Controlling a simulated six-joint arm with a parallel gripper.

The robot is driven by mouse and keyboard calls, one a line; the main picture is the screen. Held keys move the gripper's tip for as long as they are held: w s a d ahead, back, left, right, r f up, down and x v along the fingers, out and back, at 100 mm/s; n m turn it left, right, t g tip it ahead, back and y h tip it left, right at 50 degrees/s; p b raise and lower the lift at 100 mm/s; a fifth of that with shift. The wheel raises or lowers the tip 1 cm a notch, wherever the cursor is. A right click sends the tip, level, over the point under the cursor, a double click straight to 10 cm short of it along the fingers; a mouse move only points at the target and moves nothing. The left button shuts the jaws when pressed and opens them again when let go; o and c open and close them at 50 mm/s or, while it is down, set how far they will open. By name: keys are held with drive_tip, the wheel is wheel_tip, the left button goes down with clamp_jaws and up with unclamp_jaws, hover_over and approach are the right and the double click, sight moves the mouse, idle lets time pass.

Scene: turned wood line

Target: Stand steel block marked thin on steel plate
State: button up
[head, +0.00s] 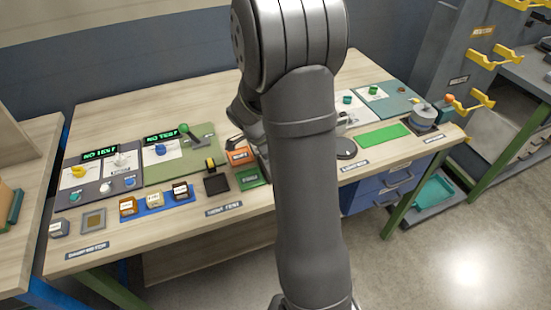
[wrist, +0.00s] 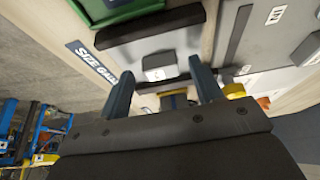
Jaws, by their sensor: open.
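My gripper (wrist: 161,70) is open in the wrist view, its two dark fingers apart. Beyond the fingertips, in line with the gap, a small pale grey block (wrist: 155,74) with a dark mark lies on a grey surface. The mark is too small to read, so I cannot tell if it says thin. I cannot tell whether the block is between the fingers or farther off. The grey surface (wrist: 146,48) between two dark bars may be the steel plate. In the head view my arm hides the gripper and this spot.
A "SIZE GAUGE" label (wrist: 91,64) and a green tray (wrist: 110,8) lie near the gripper. In the head view, several labelled blocks stand on a blue strip (head: 168,199), and a grey block (head: 59,228) stands left. A green mat (head: 384,135) lies clear at right.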

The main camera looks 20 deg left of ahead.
drive_tip(key=v, duration=1.1)
drive_tip(key=shift+r, duration=0.15)
drive_tip(key=x, duration=1.1)
drive_tip(key=shift+w+d+f, duration=0.1)
drive_tip(key=shift+f, duration=0.3)
drive_tip(key=shift+r, duration=1.85)
drive_tip(key=shift+f, duration=0.1)
